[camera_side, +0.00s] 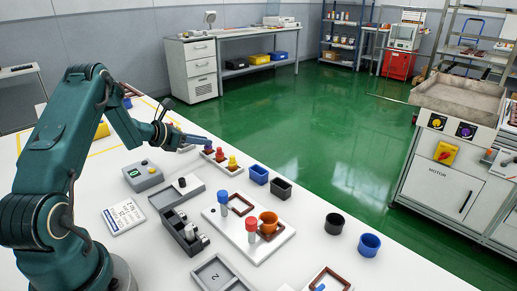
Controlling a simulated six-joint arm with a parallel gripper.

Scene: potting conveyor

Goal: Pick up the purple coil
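My gripper (196,139) reaches in from the left, low over the far part of the white table. A small purple-blue part shows at its tip, right at the left end of a pale tray (236,172). It may be the purple coil, but it is too small and too close to the fingers to tell the two apart. A red coil (220,154) and a yellow coil (233,161) stand upright in the same tray, just right of my gripper. The view does not show whether the fingers are open or shut.
Another black and blue cup stand near the right edge.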

